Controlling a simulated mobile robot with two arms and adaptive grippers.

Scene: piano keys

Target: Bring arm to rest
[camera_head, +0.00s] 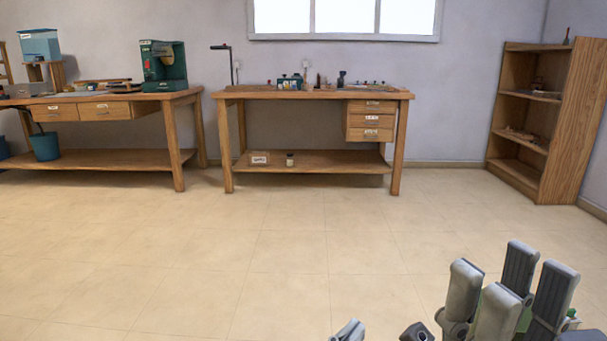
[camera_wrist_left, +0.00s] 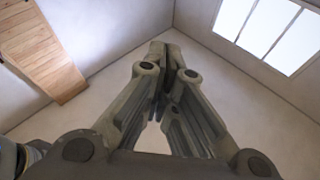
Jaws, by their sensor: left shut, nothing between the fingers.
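My left gripper (camera_wrist_left: 168,62) fills the middle of the left wrist view. Its two grey fingers meet at the tips and hold nothing. Behind it are only pale walls, the window and a wooden piece, with no object touching it. In the head view, several upright grey gripper links (camera_head: 497,305) stand at the bottom right, cut off by the lower edge. Two smaller grey parts show to their left at the same edge. I cannot tell clearly which arm each part belongs to. The forearms are out of the head view. No piano keys are in view.
A wooden workbench (camera_head: 310,95) with drawers stands at the back wall. A second bench (camera_head: 110,158) is at the left, and a wooden shelf unit (camera_head: 570,120) at the right. The tiled floor (camera_head: 220,250) is open. A window (camera_wrist_left: 262,32) shows in the left wrist view.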

